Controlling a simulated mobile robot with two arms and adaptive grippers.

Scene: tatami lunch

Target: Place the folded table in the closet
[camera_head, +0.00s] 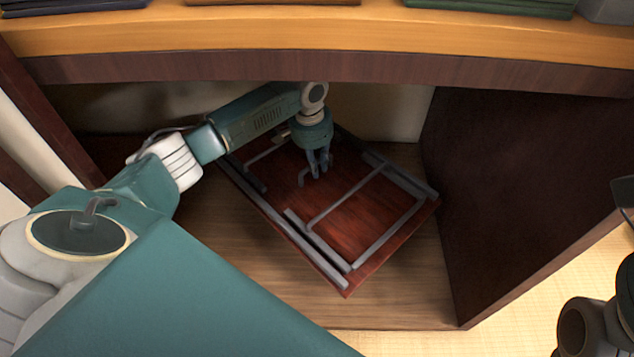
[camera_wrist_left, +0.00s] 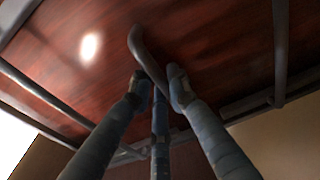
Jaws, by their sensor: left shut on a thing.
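The folded table (camera_head: 355,215) lies in the lower space of the closet (camera_head: 270,285), turned at an angle. Its reddish-brown underside faces up and its grey legs are folded flat. My left gripper (camera_head: 317,175) reaches down from above and is shut on a small curved grey handle near the middle of the underside. In the left wrist view the fingertips (camera_wrist_left: 158,85) close around this handle (camera_wrist_left: 148,55), with the wood (camera_wrist_left: 220,40) behind it. The table's far edge is partly hidden by my left arm. My right gripper is not clearly shown; only dark parts of mine show at the lower right.
A light wooden shelf (camera_head: 330,33) with folded items runs above the table. A dark side panel (camera_head: 525,190) bounds the closet on the right and a dark post (camera_head: 40,115) stands at the left. Tatami (camera_head: 560,285) shows outside the closet at the lower right.

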